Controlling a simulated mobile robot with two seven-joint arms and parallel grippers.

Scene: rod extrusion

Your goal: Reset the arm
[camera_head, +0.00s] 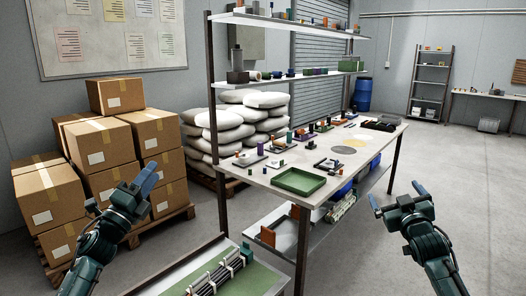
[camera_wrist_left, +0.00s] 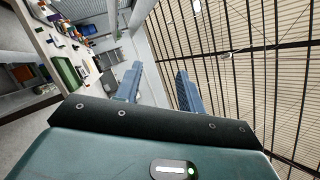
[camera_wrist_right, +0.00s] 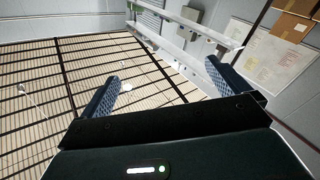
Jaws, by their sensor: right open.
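My left gripper (camera_head: 150,177) is raised at the lower left of the head view, in front of the stacked boxes. In the left wrist view its two blue fingers (camera_wrist_left: 156,85) stand apart with nothing between them. My right gripper (camera_head: 396,197) is raised at the lower right, over open floor to the right of the workbench. In the right wrist view its fingers (camera_wrist_right: 162,87) are wide apart and empty. Neither gripper touches anything.
The workbench (camera_head: 235,170) in the middle holds a green tray (camera_head: 299,182) and several small parts, with shelves above. A low table with a green mat (camera_head: 256,280) and dark rods (camera_head: 215,278) is at the front. Cardboard boxes (camera_head: 102,145) stand left. The right floor is clear.

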